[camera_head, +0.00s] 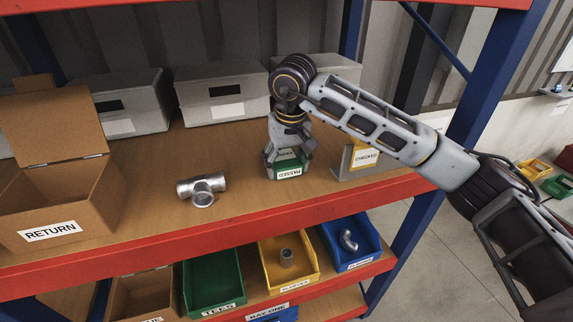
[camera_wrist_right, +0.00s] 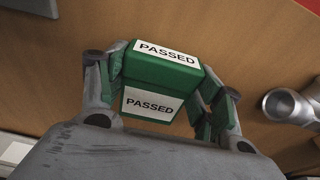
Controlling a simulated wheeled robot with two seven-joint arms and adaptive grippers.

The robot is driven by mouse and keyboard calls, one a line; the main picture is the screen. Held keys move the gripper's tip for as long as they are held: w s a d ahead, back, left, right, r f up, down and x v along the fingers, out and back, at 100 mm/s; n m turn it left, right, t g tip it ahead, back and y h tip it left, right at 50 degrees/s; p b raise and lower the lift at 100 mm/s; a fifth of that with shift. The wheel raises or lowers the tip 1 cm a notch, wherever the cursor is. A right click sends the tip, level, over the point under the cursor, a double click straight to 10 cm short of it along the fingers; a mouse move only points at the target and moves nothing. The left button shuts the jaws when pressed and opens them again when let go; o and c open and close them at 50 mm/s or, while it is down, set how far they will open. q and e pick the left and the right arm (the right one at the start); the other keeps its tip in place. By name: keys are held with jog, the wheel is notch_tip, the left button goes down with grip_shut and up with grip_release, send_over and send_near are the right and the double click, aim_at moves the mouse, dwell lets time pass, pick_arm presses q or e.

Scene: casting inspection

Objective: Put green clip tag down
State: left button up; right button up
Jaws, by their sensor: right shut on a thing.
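The green clip tag (camera_head: 288,168) has white labels reading PASSED. It is at the shelf board, between the tee fitting and the CHECKED stand. My right gripper (camera_head: 289,150) reaches down from above and is shut on the tag. In the right wrist view the tag (camera_wrist_right: 160,76) sits between the two fingers of the gripper (camera_wrist_right: 165,100), with labels on two faces. I cannot tell whether its underside touches the board. My left gripper is not in view.
A metal tee fitting (camera_head: 202,188) lies on the shelf (camera_head: 235,160), left of the tag. A CHECKED stand (camera_head: 362,160) is to the right. An open RETURN box (camera_head: 52,211) stands left. Grey boxes (camera_head: 222,92) line the back. Bins, including a green one (camera_head: 213,280), sit below.

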jog(key=shift+f, duration=0.25)
jog(key=o, duration=1)
jog(key=shift+r, duration=0.2)
jog(key=shift+r, duration=0.2)
jog(key=shift+s+d+r+b, duration=0.1)
jog(key=shift+s+r+b, duration=0.15)
jog(key=shift+r, duration=0.9)
jog(key=shift+s+d+r+b, duration=0.1)
jog(key=shift+s+r+b, duration=0.15)
jog(key=shift+r, duration=0.95)
jog(key=shift+s+r+b, duration=0.15)
jog(key=shift+r+b, duration=0.15)
jog(key=shift+r, duration=0.85)
